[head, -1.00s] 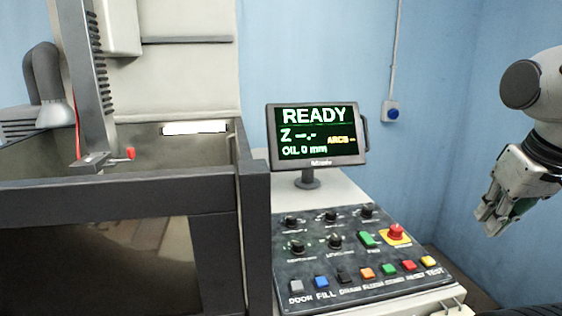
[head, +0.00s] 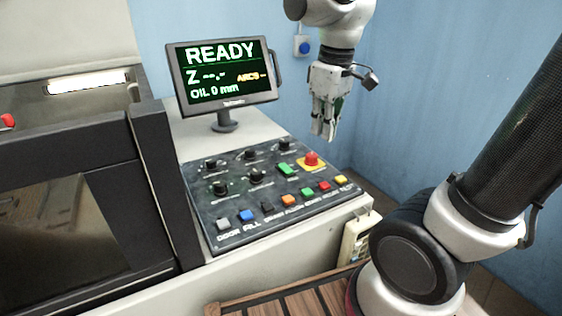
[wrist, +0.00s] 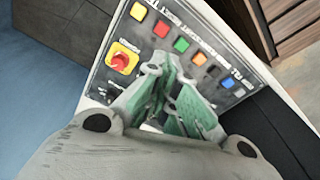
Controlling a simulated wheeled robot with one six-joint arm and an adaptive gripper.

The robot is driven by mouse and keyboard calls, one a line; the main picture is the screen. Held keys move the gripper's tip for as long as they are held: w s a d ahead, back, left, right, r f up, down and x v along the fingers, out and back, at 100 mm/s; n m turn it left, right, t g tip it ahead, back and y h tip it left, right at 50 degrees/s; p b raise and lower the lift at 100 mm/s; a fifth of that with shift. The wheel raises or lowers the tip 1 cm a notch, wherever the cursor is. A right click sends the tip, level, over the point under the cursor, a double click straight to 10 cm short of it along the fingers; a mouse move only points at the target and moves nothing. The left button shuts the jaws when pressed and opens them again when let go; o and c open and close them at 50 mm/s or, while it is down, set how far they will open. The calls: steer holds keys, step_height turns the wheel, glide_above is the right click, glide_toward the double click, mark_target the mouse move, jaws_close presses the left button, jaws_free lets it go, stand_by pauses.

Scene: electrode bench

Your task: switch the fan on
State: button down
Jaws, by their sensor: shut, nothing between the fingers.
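The control panel (head: 235,205) carries several knobs and a row of coloured buttons. A green switch (head: 286,170) sits beside the red emergency stop (head: 311,160) on its yellow plate; its label is too small to read. I see no fan itself. My gripper (head: 325,134) points down, shut and empty, above the panel's far right side and apart from it. In the wrist view its green-padded fingers (wrist: 170,100) cover part of the panel. The emergency stop (wrist: 121,61) shows left of them there, and the button row runs above; the green switch looks hidden behind the fingers.
A monitor (head: 222,75) reading READY stands behind the panel. A blue wall button (head: 305,47) is behind my gripper. The dark-framed tank (head: 155,180) is at left. A pale handset (head: 357,240) hangs at the bench front, near a wooden slatted surface (head: 285,300).

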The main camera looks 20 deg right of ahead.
mark_target(285, 169)
steer(key=w+a+r+n+g, duration=0.1)
steer(key=w+a+n, duration=0.6)
steer(key=n, duration=0.7)
steer(key=shift+w+r, duration=0.2)
steer(key=shift+w, duration=0.1)
step_height(285, 169, down, 14)
